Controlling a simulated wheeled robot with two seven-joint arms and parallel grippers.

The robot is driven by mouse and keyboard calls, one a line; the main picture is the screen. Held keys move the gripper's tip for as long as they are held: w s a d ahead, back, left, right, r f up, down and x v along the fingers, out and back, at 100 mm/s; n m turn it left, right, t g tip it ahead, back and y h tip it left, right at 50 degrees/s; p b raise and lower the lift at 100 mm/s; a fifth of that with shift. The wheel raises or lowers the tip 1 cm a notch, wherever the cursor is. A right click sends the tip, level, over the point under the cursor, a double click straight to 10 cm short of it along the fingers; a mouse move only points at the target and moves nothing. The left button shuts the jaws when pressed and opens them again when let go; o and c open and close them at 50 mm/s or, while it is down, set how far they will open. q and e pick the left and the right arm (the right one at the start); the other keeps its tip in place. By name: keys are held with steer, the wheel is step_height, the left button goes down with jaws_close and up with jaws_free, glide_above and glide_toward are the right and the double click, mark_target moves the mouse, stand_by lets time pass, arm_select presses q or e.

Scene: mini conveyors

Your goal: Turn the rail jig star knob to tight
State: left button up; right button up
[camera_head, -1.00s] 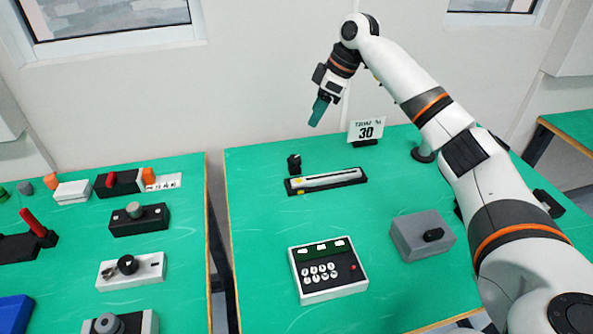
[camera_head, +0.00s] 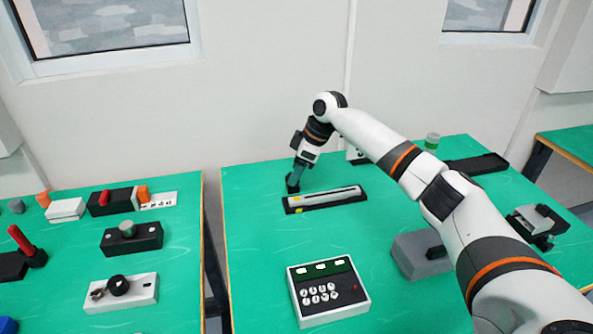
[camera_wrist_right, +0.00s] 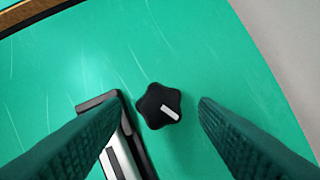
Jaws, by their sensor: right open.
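The star knob (camera_wrist_right: 159,106) is black with several rounded lobes and a white pointer mark. In the right wrist view it sits between the two fingers, apart from both, with its mark towards the lower right. The rail jig (camera_head: 325,199) is a dark base with a pale rail and yellow marks. It also shows in the right wrist view (camera_wrist_right: 122,140), close to the knob's left. My right gripper (camera_head: 293,183) is open with its fingers pointing down over the knob, which is mostly hidden in the head view. Its green fingers (camera_wrist_right: 160,110) show in the wrist view. My left gripper is not seen.
A keypad box (camera_head: 328,291) stands in front of the rail jig, and a grey box (camera_head: 421,258) is partly behind my right arm. Several switch and knob boxes stand on the left table (camera_head: 185,240). Green tabletop is clear left of the rail jig.

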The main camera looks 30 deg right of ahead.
steer(key=shift+a+f, duration=0.1)
steer(key=shift+f, duration=0.25)
